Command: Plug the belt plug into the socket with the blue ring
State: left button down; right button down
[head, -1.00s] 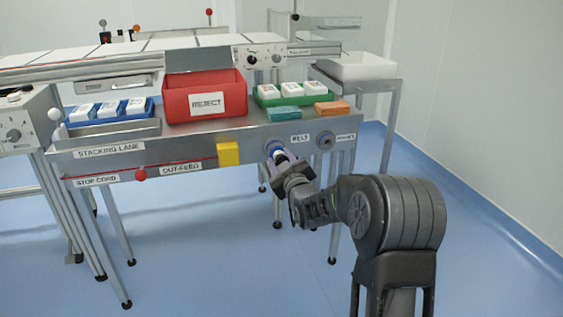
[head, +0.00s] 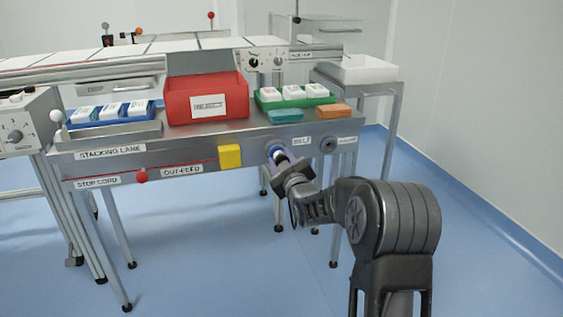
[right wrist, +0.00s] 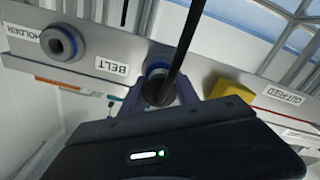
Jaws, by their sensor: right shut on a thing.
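The belt socket with its blue ring (head: 274,149) is on the table's front panel, left of the BELT label (head: 301,141). My right gripper (head: 284,162) is at this socket, its fingers pointing at the panel. In the right wrist view the blue ring (right wrist: 158,67) shows just beyond the fingers. The gripper is shut on the dark belt plug (right wrist: 160,90), whose black cable runs up across the picture. The plug lines up with the ring, but I cannot tell how deep it sits. My left gripper is not in view.
The grey holder socket (head: 328,145) is right of the BELT label. A yellow block (head: 229,156) is left of the belt socket on the panel. A red reject bin (head: 205,99) and a green tray (head: 270,104) stand above. The floor in front is free.

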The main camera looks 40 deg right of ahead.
jog(key=c, duration=0.8)
grip_release()
jog(key=shift+s, duration=0.25)
jog(key=p+v, duration=0.2)
jog(key=v, duration=0.5)
jog(key=shift+s+a, duration=0.15)
